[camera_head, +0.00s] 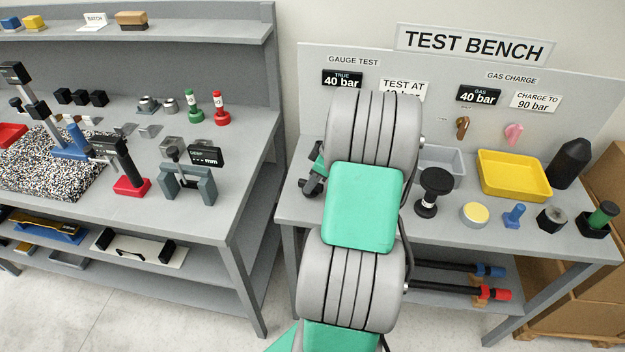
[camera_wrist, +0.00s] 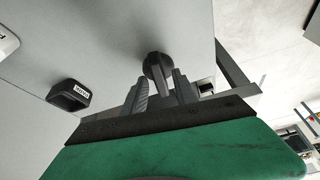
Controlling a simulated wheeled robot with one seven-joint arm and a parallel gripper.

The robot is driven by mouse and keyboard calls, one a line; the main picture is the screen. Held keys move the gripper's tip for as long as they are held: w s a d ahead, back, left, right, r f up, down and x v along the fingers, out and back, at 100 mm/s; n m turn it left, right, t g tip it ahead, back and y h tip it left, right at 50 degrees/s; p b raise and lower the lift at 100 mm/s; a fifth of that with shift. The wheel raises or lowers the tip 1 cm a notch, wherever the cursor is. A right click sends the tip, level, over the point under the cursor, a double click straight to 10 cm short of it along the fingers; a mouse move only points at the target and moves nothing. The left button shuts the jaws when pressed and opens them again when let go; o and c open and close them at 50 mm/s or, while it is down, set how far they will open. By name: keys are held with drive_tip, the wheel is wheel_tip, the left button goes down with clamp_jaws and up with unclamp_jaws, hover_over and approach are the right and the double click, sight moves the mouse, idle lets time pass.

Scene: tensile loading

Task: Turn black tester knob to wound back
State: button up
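The black tester knob (camera_wrist: 157,64) shows in the wrist view, dark and rounded, with a dark stem running down from it. My gripper (camera_wrist: 160,82) has its two grey fingers spread, one on each side of the knob and stem. I cannot tell whether either finger touches it. In the head view my grey and green arm stands in front of the left part of the test bench and hides most of the tester. Dark parts show just left of the arm, and I cannot tell if they are knob or gripper.
The bench holds a black-topped plunger (camera_head: 434,190), a yellow tray (camera_head: 514,176), a grey tray (camera_head: 441,159) and a black cylinder (camera_head: 570,163). A second table (camera_head: 196,218) with instruments stands left, beyond a gap. A black labelled block (camera_wrist: 70,96) lies left of my fingers.

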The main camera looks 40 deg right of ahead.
clamp_jaws()
drive_tip(key=shift+m+b, duration=0.4)
drive_tip(key=m+h+b, duration=0.1)
drive_tip(key=m+b, duration=0.1)
drive_tip(key=shift+a+f+m+t, duration=0.1)
drive_tip(key=shift+m+t, duration=0.3)
drive_tip(key=m+h+b, duration=0.2)
drive_tip(key=m, duration=0.2)
drive_tip(key=shift+a, duration=0.15)
drive_tip(key=m+h+b, duration=0.1)
drive_tip(key=m, duration=0.1)
drive_tip(key=m+g+b, duration=0.1)
drive_tip(key=m, duration=0.2)
drive_tip(key=shift+w+a+m+h, duration=0.15)
drive_tip(key=shift+m+h, duration=0.15)
drive_tip(key=shift+h, duration=0.1)
drive_tip(key=shift+m+g+h+b, duration=0.4)
drive_tip(key=shift+m+b, duration=0.1)
drive_tip(key=shift+m, duration=0.8)
